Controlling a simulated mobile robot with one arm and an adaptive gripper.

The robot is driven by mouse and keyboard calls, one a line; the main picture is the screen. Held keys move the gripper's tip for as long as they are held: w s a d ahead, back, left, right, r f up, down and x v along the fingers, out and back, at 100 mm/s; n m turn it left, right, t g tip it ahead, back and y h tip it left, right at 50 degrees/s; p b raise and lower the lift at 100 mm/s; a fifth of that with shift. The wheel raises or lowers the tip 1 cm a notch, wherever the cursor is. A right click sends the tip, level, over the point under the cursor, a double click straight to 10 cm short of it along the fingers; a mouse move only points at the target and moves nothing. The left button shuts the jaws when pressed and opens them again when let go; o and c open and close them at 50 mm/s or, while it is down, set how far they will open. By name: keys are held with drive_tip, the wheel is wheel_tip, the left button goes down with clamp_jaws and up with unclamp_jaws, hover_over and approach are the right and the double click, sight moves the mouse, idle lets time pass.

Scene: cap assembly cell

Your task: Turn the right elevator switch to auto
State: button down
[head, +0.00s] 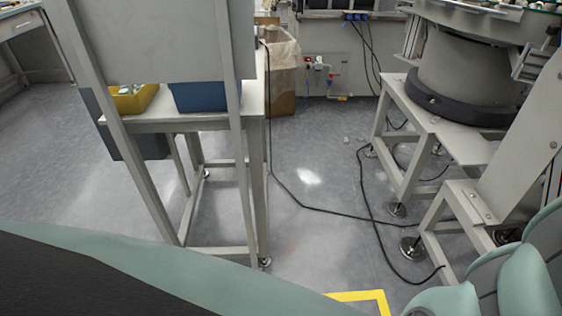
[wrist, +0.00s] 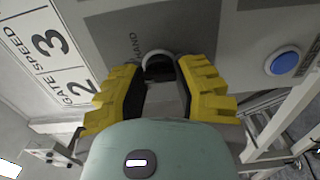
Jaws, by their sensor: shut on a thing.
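My gripper (wrist: 163,78), with yellow ridged finger pads, is shut on a dark rotary switch (wrist: 157,57) with a pale ring on a grey control panel (wrist: 235,30). The fingers cover most of the knob, so its pointer and exact setting are hidden. The word HAND shows on the panel just left of the switch. Any auto mark is out of sight. Neither the gripper nor the switch shows in the head view.
A blue push button (wrist: 285,62) sits right of the gripper. In the head view, a table with a blue bin (head: 200,97) and a yellow bin (head: 135,98) stands left. Black cables (head: 315,209) cross the floor.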

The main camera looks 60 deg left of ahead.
drive_tip(key=c, duration=0.6)
unclamp_jaws()
drive_tip(key=shift+v, duration=6)
